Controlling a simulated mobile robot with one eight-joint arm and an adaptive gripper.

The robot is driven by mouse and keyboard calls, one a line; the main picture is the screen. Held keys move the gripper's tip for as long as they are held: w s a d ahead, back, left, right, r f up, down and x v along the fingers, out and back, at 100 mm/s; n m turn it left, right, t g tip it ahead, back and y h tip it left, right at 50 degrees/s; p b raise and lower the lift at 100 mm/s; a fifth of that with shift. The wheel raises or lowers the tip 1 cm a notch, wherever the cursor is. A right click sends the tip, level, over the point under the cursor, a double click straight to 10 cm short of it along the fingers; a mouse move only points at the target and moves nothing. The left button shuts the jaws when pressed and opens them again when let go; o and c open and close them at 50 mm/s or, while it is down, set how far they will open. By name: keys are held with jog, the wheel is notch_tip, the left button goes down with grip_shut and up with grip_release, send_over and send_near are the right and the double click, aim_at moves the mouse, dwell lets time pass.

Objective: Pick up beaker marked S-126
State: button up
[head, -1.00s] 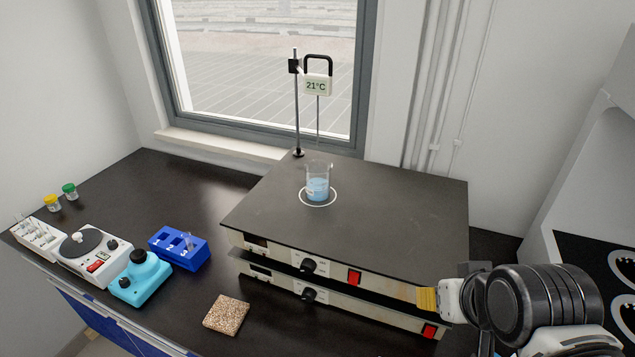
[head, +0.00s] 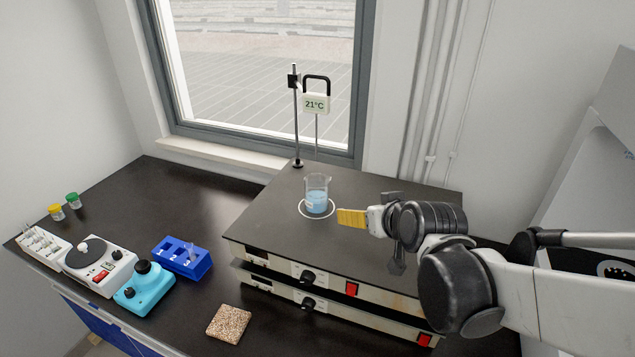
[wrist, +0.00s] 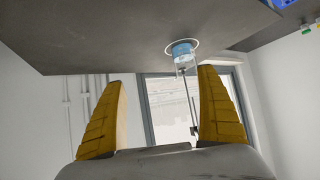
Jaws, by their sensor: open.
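A clear glass beaker (head: 317,196) with light blue liquid stands upright inside a white ring on the black hotplate top (head: 270,222). Its marking is too small to read. My gripper (head: 342,217), with yellow fingers, is just to the right of the beaker in the head view, apart from it. In the wrist view my gripper (wrist: 160,100) has its two fingers spread wide with nothing between them. The beaker also shows there (wrist: 182,56), beyond the fingertips, nearer the right finger. The wrist view is turned upside down.
A thermometer display (head: 316,104) reading 21°C hangs on a metal stand (head: 296,120) behind the beaker, its probe just behind it. A blue rack (head: 182,257), a turquoise device (head: 144,285) and a cork-like pad (head: 229,323) lie to the left. The hotplate top is otherwise clear.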

jog(key=n+t+y+p, duration=0.1)
jog(key=t+y+p, duration=0.1)
jog(key=p, duration=0.1)
send_near(322, 190)
jog(key=w, duration=0.2)
jog(key=x, duration=0.3)
jog(key=b+x, duration=0.1)
jog(key=x, duration=0.2)
jog(key=shift+a+f, duration=0.3)
jog(key=shift+f, duration=0.1)
jog(key=x, duration=0.2)
jog(key=b+x, duration=0.1)
jog(key=x, duration=0.2)
jog(key=shift+w+a+f, duration=0.1)
jog(key=shift+w+a, duration=0.05)
jog(key=shift+a, duration=0.2)
jog(key=shift+c, duration=0.9)
jog(key=c, duration=1.3)
jog(key=shift+o, duration=0.2)
